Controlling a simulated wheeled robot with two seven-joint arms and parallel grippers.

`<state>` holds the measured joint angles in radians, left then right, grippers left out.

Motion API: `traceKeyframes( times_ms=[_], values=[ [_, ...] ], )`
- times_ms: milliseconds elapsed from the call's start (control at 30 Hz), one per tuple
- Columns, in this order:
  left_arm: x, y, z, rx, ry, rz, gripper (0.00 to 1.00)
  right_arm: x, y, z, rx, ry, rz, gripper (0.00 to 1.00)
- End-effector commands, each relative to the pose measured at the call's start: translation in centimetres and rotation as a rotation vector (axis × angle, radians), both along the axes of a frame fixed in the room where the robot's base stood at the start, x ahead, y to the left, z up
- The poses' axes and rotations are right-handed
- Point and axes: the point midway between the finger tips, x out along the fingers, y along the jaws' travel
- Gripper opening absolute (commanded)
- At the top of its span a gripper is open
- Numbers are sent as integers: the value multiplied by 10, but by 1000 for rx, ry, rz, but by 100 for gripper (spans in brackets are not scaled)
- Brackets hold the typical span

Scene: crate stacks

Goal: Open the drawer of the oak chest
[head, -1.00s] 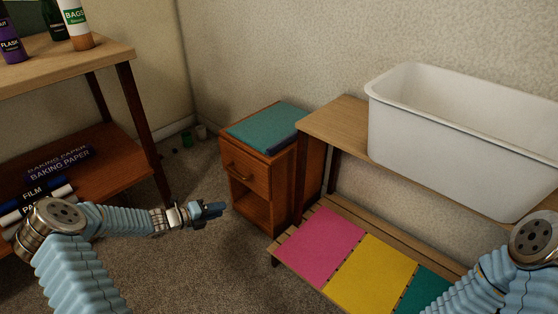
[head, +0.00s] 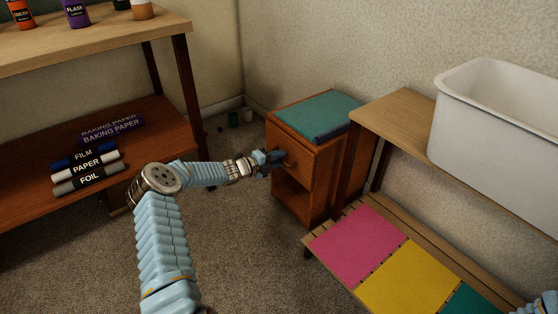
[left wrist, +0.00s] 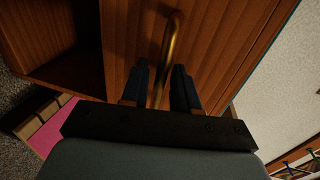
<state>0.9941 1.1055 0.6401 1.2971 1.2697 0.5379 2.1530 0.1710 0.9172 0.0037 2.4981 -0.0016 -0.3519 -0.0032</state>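The oak chest (head: 325,188) is a small reddish-brown cabinet against the wall, with a drawer (head: 305,168) above an open compartment. The drawer front looks flush with the chest, so the drawer appears closed. My left gripper (head: 270,160) is at the drawer front. In the left wrist view, the curved brass handle (left wrist: 171,42) runs between the two dark fingers of my left gripper (left wrist: 161,88). The fingers stand apart with some space around the handle, so they do not look closed on it. My right gripper is outside both views.
A teal book-like item (head: 318,114) lies on the chest. A slatted rack (head: 318,240) with coloured mats and a shelf with a white tub (head: 490,120) stand at right. A wooden shelf unit (head: 150,150) is at left. Carpet (head: 240,245) before the chest is clear.

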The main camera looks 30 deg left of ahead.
Motion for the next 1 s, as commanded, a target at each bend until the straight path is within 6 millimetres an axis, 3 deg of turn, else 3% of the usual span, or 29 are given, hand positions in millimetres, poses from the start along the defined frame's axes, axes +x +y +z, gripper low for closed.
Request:
traceKeyframes(
  times_ms=[333, 533, 1000],
  values=[
    [5, -2, -1, 1, 1, 0, 30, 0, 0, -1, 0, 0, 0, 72],
    [5, -2, -1, 1, 1, 0, 0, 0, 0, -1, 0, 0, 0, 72],
    [-1, 1, 0, 0, 1, 0, 0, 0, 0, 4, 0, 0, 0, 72]
  ],
)
